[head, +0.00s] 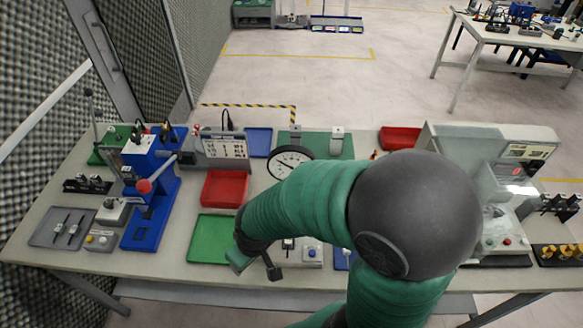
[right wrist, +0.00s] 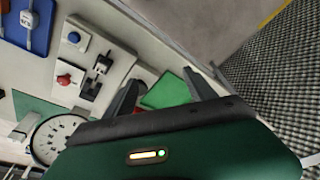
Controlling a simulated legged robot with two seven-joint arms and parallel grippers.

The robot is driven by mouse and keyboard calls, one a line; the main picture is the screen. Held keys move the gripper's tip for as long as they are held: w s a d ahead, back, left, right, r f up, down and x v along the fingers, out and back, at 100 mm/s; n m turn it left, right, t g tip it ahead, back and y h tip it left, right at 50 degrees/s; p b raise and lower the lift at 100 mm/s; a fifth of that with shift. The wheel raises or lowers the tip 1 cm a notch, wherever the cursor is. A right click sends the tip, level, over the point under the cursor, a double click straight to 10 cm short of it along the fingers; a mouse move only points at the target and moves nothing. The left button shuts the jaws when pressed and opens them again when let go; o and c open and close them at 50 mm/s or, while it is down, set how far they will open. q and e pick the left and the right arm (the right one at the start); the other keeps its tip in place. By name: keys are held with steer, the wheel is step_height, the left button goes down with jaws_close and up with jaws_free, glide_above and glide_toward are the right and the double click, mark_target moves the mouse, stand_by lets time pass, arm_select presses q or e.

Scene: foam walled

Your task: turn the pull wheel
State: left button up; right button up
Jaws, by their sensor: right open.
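No wheel is plainly identifiable. The closest match is the blue press (head: 150,205) at the left of the table, which has a grey lever (head: 162,170) ending in a red ball knob (head: 144,186). My left gripper is in neither view.
A red tray (head: 224,188) and a round dial gauge (head: 290,161) stand behind my right gripper. Switch boxes (head: 310,254) sit to its right, partly hidden by my arm. A grey machine (head: 500,150) stands at the right end. A mesh wall (head: 50,90) borders the left.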

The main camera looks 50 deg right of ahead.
steer(key=w+d+r+m+g+p, duration=0.3)
steer(key=w+d+r+m+p, duration=0.55)
steer(key=p, duration=0.65)
steer(key=f, duration=0.6)
steer(key=f+m+p, duration=0.1)
steer(key=f, duration=0.5)
steer(key=w+a+f+m+p, duration=0.1)
steer(key=f, duration=0.5)
steer(key=shift+f, duration=0.2)
steer(key=shift+s+f, duration=0.1)
steer(key=shift+f, duration=0.2)
